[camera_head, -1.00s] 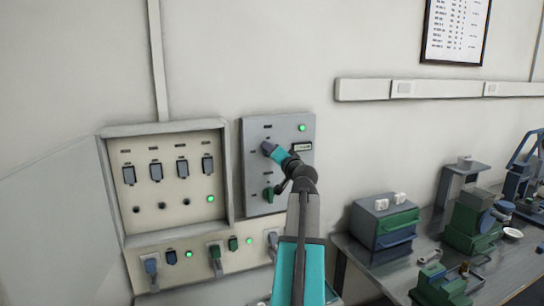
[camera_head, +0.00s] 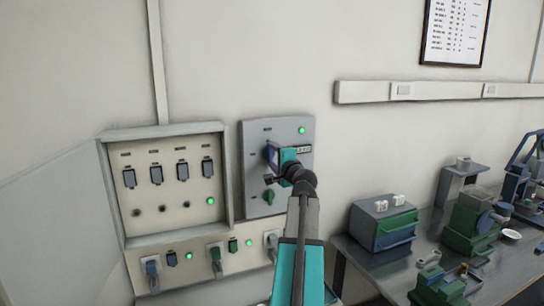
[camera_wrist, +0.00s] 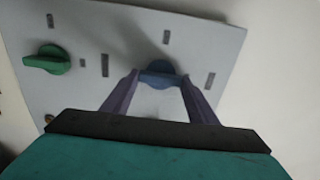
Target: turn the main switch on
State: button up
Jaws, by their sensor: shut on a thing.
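A grey switch panel (camera_head: 254,180) hangs on the wall, with a blue rotary knob in its upper part and a green knob (camera_head: 268,197) below. My gripper (camera_head: 273,156) is at the upper knob and hides most of it in the head view. In the wrist view the blue knob (camera_wrist: 158,72) sits between my two purple fingers, which are shut on it. The green knob also shows in the wrist view (camera_wrist: 47,59), to the left and clear of my fingers. A green lamp (camera_head: 302,130) glows at the panel's top right.
Left of the panel is an open breaker cabinet (camera_head: 228,180) with several breakers and a lit green lamp. Sockets with plugs (camera_head: 214,257) are below. A workbench (camera_head: 400,272) on the right carries a blue-green drawer box (camera_head: 383,225) and machines. A trunking rail (camera_head: 440,90) runs along the wall.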

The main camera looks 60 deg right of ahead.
jog(key=shift+r, duration=0.25)
jog(key=o, duration=0.9)
jog(key=shift+w+d, duration=0.1)
jog(key=shift+o, duration=0.7)
jog(key=shift+f, duration=0.15)
jog(key=shift+f, duration=0.1)
jog(key=shift+b+v, duration=0.3)
jog(key=shift+v, duration=0.65)
jog(key=b+v, duration=0.3)
jog(key=v, duration=0.9)
